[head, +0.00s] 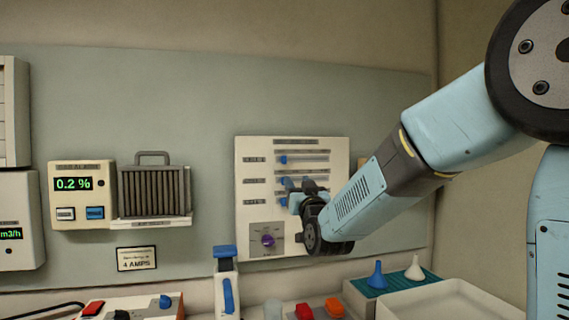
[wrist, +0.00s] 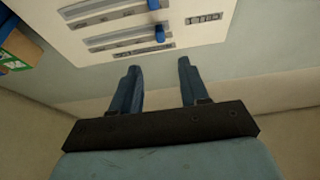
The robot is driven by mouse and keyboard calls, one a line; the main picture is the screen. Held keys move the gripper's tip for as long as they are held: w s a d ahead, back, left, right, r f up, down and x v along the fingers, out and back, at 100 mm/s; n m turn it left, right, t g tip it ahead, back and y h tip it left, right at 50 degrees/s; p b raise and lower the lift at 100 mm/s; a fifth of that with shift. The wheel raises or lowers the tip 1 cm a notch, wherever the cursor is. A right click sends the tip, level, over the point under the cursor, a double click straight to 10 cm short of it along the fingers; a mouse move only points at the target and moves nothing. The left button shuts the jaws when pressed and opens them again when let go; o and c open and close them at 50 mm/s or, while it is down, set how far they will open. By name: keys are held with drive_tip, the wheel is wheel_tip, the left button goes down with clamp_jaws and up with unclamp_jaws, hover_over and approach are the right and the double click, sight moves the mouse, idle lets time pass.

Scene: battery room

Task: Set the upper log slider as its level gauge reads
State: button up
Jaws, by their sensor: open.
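A cream log panel (head: 243,210) with several slots hangs on the wall in the head view. The upper slider's blue knob (head: 284,159) is near the left end of its slot; the middle slider's blue knob (head: 285,181) is also near the left. My gripper (head: 297,203) is in front of the panel's lower slots and hides part of them. The wrist view shows the panel roughly upside down, with the upper knob (wrist: 160,34) just beyond my open, empty fingers (wrist: 160,67). I cannot tell which thing is the level gauge.
A purple knob (head: 268,241) sits low on the panel. A unit reading 0.2 % (head: 73,184) and a ribbed box (head: 153,192) are at left. Below stand a blue-topped device (head: 226,285), a blue funnel (head: 377,276) and a white funnel (head: 414,270). A partly visible coloured item (wrist: 14,48) is beside the panel.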

sight(284, 161)
drive_tip(key=x, duration=1.3)
drive_tip(key=shift+w+a+r, duration=0.15)
drive_tip(key=shift+w+r, duration=0.05)
drive_tip(key=shift+w, duration=0.05)
clamp_jaws()
